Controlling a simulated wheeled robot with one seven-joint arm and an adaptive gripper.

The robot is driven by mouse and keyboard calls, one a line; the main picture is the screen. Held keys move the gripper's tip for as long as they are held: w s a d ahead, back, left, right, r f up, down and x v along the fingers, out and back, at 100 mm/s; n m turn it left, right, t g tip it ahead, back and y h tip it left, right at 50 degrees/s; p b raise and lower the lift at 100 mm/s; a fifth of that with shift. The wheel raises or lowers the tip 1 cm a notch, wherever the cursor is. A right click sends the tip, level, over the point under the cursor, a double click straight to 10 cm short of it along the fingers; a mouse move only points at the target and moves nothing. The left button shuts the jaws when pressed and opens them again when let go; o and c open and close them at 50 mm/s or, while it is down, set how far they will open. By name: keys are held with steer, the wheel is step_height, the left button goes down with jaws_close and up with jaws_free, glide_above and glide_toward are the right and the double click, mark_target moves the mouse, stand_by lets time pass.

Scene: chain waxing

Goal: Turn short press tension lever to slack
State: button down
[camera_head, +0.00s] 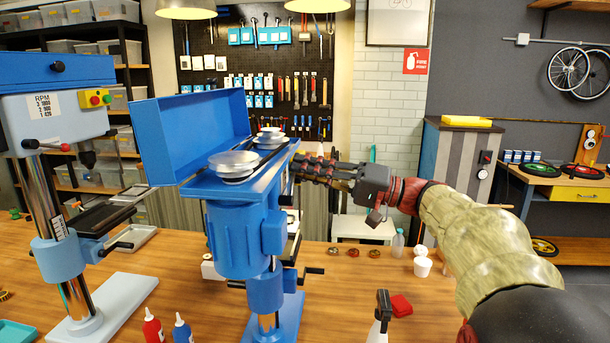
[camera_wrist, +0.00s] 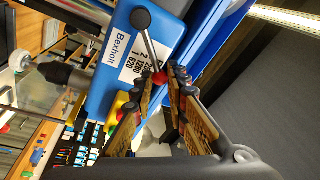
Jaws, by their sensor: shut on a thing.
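The short press (camera_head: 236,240) is the blue drill press in the middle, with its top cover (camera_head: 190,125) swung open and pulleys (camera_head: 233,163) showing. My gripper (camera_head: 304,168) reaches in from the right to the side of its head. In the wrist view, the tension lever (camera_wrist: 150,48) is a thin metal rod with a dark round pivot at one end and a red knob (camera_wrist: 160,78) at the other. My gripper (camera_wrist: 166,80) is shut on the red knob, its fingers hiding part of it. The lever is hidden in the head view.
A taller press (camera_head: 70,110) with an RPM label stands at the left. Bench right of the short press is partly clear.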

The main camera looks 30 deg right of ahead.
steer(key=c, duration=1.7)
jaws_free()
steer(key=shift+c, duration=0.2)
steer(key=shift+s, duration=0.1)
steer(key=v, duration=1.2)
